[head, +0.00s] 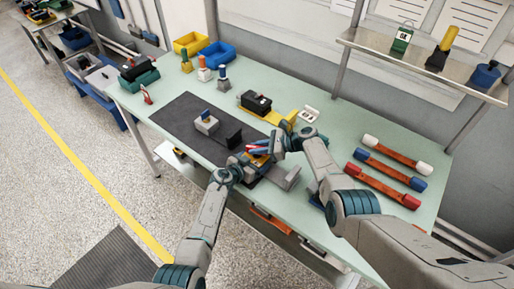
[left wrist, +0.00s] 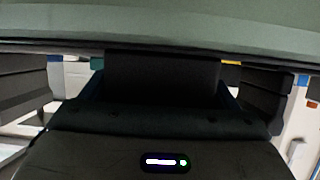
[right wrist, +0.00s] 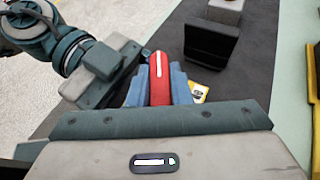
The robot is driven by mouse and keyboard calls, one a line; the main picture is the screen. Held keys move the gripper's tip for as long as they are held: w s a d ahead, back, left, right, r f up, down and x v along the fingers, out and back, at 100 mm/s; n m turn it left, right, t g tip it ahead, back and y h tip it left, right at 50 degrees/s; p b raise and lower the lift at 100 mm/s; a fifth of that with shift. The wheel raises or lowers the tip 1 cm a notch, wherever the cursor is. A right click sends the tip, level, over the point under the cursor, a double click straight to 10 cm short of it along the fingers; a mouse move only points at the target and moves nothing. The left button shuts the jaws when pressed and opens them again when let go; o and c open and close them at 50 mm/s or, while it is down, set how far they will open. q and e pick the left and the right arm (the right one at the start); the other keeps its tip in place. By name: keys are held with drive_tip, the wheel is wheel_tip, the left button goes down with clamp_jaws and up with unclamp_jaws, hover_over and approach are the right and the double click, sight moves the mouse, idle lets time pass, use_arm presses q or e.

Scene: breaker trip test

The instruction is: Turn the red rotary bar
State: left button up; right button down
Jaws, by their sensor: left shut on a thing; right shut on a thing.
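The red rotary bar (right wrist: 158,78) shows in the right wrist view, upright in the picture with a white stripe, between the blue-sided fingers of my right gripper (right wrist: 160,88). In the head view my right gripper (head: 262,150) is at the dark mat's front right, shut on the bar, which is mostly hidden there. My left gripper (head: 240,172) is close beside it, at the table's front edge. In the left wrist view a dark block (left wrist: 163,75) fills the space between its jaws. What that block belongs to is hidden.
The dark mat (head: 180,112) holds a grey block with a blue switch (head: 206,124) and a black angled stand (head: 232,137). A black breaker (head: 256,103) is behind. Coloured-end bars (head: 390,170) lie right. Bins (head: 218,53) stand at the back; a shelf (head: 425,60) overhangs the back right.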

drive_tip(key=shift+d+f, duration=0.1)
drive_tip(key=c, duration=1.3)
unclamp_jaws()
drive_tip(key=shift+d, duration=0.1)
drive_tip(key=v, duration=1.2)
